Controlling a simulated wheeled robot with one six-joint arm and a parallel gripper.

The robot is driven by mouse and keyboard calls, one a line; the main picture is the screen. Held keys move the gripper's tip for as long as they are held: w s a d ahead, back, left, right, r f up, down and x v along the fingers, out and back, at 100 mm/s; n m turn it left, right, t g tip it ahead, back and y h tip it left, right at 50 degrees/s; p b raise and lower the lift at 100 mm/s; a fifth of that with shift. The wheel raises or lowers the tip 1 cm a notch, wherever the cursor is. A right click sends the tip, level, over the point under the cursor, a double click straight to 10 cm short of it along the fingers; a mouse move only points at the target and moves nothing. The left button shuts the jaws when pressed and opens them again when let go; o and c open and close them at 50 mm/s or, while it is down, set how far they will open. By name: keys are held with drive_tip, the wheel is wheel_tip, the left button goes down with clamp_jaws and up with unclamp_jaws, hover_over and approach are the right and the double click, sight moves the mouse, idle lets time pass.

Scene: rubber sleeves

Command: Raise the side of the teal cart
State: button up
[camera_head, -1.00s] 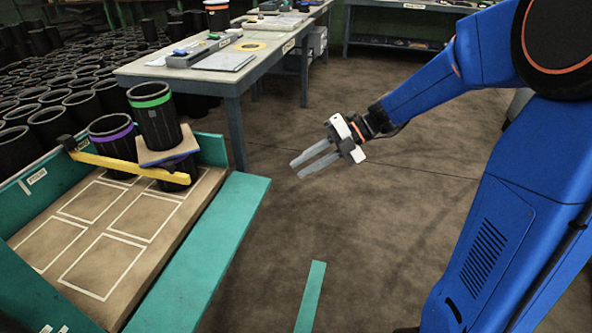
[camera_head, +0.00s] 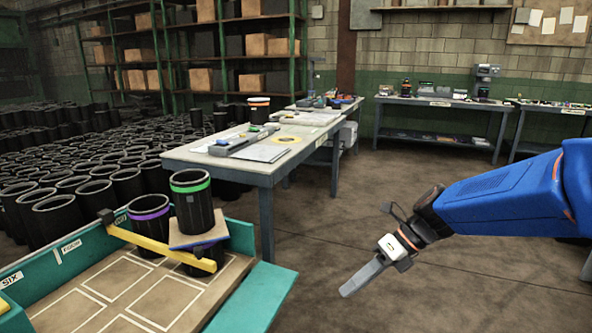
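The teal cart (camera_head: 40,284) stands at lower left, its brown deck marked with white rectangles. Its near right side (camera_head: 262,295) is a teal panel folded down and outward along the deck edge; its lower part is cut off by the frame. On the deck are a black sleeve with a purple band (camera_head: 149,222) and a black sleeve with a green band (camera_head: 192,199) raised on a small board. My gripper (camera_head: 352,288) hangs right of the panel, apart from it, over bare floor. I see its fingers edge-on, so their gap is hidden.
A yellow bar (camera_head: 160,247) crosses the cart's deck in front of the sleeves. A grey workbench (camera_head: 262,166) with tools stands behind the cart. Many black sleeves (camera_head: 60,165) fill the floor at left. The floor (camera_head: 420,290) around my gripper is clear.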

drive_tip(key=s+d+n+t+h, duration=0.2)
drive_tip(key=s+d+n+h, duration=0.2)
drive_tip(key=n, duration=0.9)
drive_tip(key=s+d+n+t+h, duration=0.3)
drive_tip(key=s+d+n, duration=0.7)
drive_tip(key=n, duration=0.4)
drive_tip(key=shift+s+d+r+n+h, duration=0.3)
drive_tip(key=shift+s+d+h, duration=0.1)
drive_tip(key=shift+s+h, duration=0.25)
drive_tip(key=shift+s+d, duration=0.1)
drive_tip(key=shift+d, duration=0.05)
clamp_jaws()
drive_tip(key=w+a+f+m+g+y, duration=0.3)
drive_tip(key=w+a+f+m+y, duration=0.25)
drive_tip(key=w+a, duration=0.4)
drive_tip(key=w+a+f+m+g+y, duration=0.35)
drive_tip(key=w+a+f+y, duration=0.3)
drive_tip(key=a, duration=0.55)
drive_tip(key=w+f+m+t+y, duration=0.1)
drive_tip(key=w+f+m+t, duration=0.3)
drive_tip(key=w+f+m, duration=0.5)
drive_tip(key=w+f+m+t+y, duration=0.1)
drive_tip(key=w+f+m+t, duration=0.4)
drive_tip(key=f, duration=0.6)
drive_tip(key=w+a+n+g, duration=0.1)
drive_tip(key=w+a, duration=0.4)
drive_tip(key=a, duration=0.4)
drive_tip(key=shift+a+r, duration=0.25)
drive_tip(key=shift+r, duration=0.2)
